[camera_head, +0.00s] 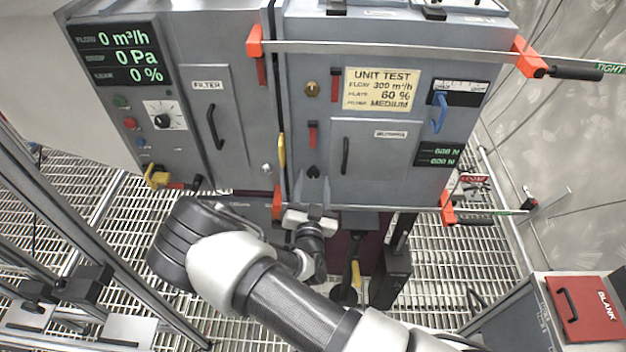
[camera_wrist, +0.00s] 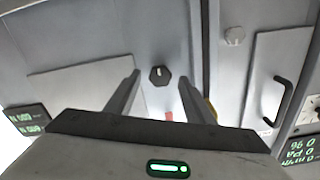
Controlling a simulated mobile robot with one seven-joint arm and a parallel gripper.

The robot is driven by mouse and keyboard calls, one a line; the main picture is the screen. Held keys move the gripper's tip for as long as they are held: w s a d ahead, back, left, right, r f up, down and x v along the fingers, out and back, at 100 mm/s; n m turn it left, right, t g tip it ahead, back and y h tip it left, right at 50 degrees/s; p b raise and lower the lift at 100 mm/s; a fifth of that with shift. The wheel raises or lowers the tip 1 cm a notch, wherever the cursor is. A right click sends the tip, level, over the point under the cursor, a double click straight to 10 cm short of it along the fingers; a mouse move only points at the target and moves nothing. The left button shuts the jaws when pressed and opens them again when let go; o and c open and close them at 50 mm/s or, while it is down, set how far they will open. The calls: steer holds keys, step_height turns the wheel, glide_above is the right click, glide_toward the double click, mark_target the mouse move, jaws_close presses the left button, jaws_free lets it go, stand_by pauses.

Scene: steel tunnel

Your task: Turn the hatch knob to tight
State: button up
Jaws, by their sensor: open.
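A small dark knob (camera_head: 313,171) sits low on the front of the grey cabinet, left of a hatch door (camera_head: 372,160) with a black handle. In the wrist view the knob (camera_wrist: 160,75) is round and faceted, with a pale upright mark. My gripper (camera_head: 312,192) is open and empty, just below the knob in the head view. In the wrist view its two fingers (camera_wrist: 158,84) stand either side of the knob, apart from it. No wording beside this knob is readable. A green TIGHT label (camera_head: 610,68) shows by the upper right clamp handle.
A long bar clamp (camera_head: 400,50) crosses the cabinet's upper front; another bar runs along its lower edge, near my gripper. A red lever (camera_head: 312,134) and a yellow handle (camera_head: 282,150) are close by. A red BLANK box (camera_head: 588,308) stands lower right.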

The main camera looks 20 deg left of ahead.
steer(key=shift+w+a, duration=0.1)
steer(key=shift+w, duration=0.3)
steer(key=shift+c, duration=0.3)
steer(key=c, duration=1)
